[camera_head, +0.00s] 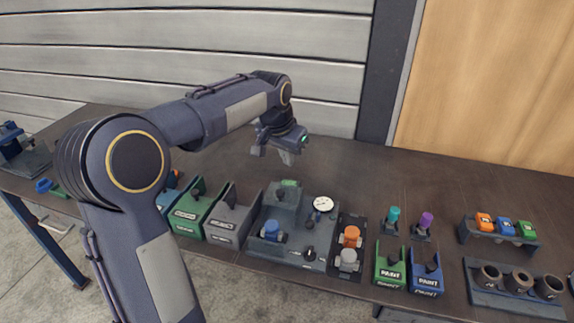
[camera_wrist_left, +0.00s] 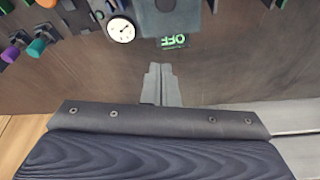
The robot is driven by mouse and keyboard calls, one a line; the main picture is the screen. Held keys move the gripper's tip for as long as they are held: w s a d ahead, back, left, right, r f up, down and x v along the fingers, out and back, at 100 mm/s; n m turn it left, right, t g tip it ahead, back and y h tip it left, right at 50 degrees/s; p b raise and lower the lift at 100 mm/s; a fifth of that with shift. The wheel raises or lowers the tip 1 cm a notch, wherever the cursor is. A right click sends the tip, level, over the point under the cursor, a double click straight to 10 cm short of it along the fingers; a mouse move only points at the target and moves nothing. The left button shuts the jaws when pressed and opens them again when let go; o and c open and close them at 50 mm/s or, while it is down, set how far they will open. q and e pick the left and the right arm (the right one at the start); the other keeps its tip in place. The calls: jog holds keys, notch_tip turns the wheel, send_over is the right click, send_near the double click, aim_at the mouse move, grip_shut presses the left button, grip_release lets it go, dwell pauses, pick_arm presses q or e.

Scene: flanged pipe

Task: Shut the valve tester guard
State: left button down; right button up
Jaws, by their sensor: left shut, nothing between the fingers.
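The grey valve tester (camera_head: 262,248) stands near the table's front edge in the head view. It carries a white dial gauge (camera_head: 323,203), a blue valve (camera_head: 272,229) and a raised grey block (camera_head: 281,196) at its back left with a green display. In the left wrist view the display (camera_wrist_left: 173,41) reads OFF, and the gauge (camera_wrist_left: 121,30) is beside it. I cannot tell which part is the guard or how far it is open. My left gripper (camera_head: 288,158) is shut and empty, behind the tester and apart from it; its fingers (camera_wrist_left: 160,70) point toward the display. My right gripper is out of view.
Green (camera_head: 190,213) and grey (camera_head: 231,222) bins stand left of the tester. A tray with orange and white valves (camera_head: 350,238), paint boxes (camera_head: 390,267) and a rack of cups (camera_head: 516,302) stand to its right. The table's back is clear.

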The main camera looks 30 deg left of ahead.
aim_at(287, 192)
pick_arm(q)
jog(key=x, duration=0.7)
jog(key=shift+f, duration=0.35)
jog(key=shift+s+f, duration=0.1)
jog(key=shift+s, duration=0.2)
jog(key=s, duration=0.3)
jog(key=shift+s, duration=0.1)
